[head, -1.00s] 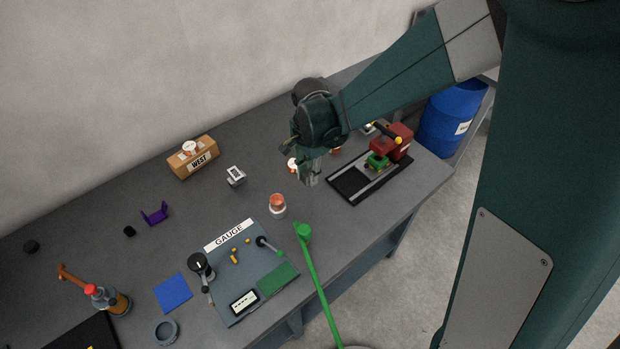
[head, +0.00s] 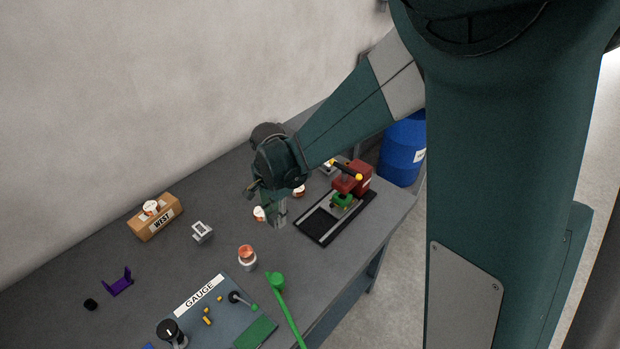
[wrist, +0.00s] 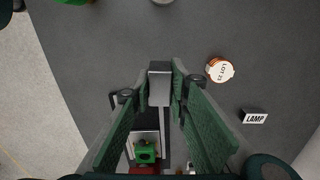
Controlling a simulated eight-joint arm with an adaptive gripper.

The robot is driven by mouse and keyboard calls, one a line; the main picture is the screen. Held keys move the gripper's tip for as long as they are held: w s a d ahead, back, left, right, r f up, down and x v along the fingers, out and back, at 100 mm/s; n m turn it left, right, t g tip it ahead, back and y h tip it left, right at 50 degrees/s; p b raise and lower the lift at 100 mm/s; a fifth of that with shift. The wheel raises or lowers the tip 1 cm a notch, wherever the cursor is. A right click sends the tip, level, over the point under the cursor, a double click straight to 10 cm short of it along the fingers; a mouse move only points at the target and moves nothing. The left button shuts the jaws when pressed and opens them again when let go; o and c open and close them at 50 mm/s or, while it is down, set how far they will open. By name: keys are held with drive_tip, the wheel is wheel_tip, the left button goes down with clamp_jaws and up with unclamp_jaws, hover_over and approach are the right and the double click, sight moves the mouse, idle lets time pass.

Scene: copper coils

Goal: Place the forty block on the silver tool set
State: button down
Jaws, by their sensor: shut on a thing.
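My gripper (head: 280,215) is over the table, left of the black tray with the red machine. In the wrist view its fingers (wrist: 160,88) are shut on a small grey block (wrist: 160,72). I take this for the forty block, but no label on it is readable. In the head view the block is too small to make out clearly at the fingertips. A small silver piece with a dark marked top (head: 202,232) stands to the left, near the WEST box. It may be the silver tool set; I cannot tell for sure.
The WEST box (head: 155,218) carries a coil. Coils stand near my gripper (head: 259,213) and in front (head: 247,258). The red machine (head: 352,180) stands on the black tray (head: 318,238). The GAUGE board (head: 215,300) is front left. A LAMP block (wrist: 254,116) shows in the wrist view.

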drive_tip(key=w+d+r+p, duration=0.1)
drive_tip(key=w+d, duration=0.5)
drive_tip(key=w, duration=0.5)
drive_tip(key=w+d+r+p, duration=0.1)
drive_tip(key=w+d+r, duration=0.1)
drive_tip(key=w+d, duration=0.5)
drive_tip(key=w+d+r+p, duration=0.1)
drive_tip(key=w+d, duration=0.5)
drive_tip(key=w, duration=1.1)
drive_tip(key=shift+w+d+r+n+p, duration=0.3)
drive_tip(key=shift+r+n+p, duration=0.1)
drive_tip(key=shift+r, duration=0.15)
drive_tip(key=shift+f, duration=0.1)
drive_tip(key=shift+s+f, duration=0.1)
drive_tip(key=shift+f, duration=2.95)
drive_tip(key=shift+f, duration=0.1)
drive_tip(key=shift+f, duration=1.75)
drive_tip(key=shift+f, duration=0.2)
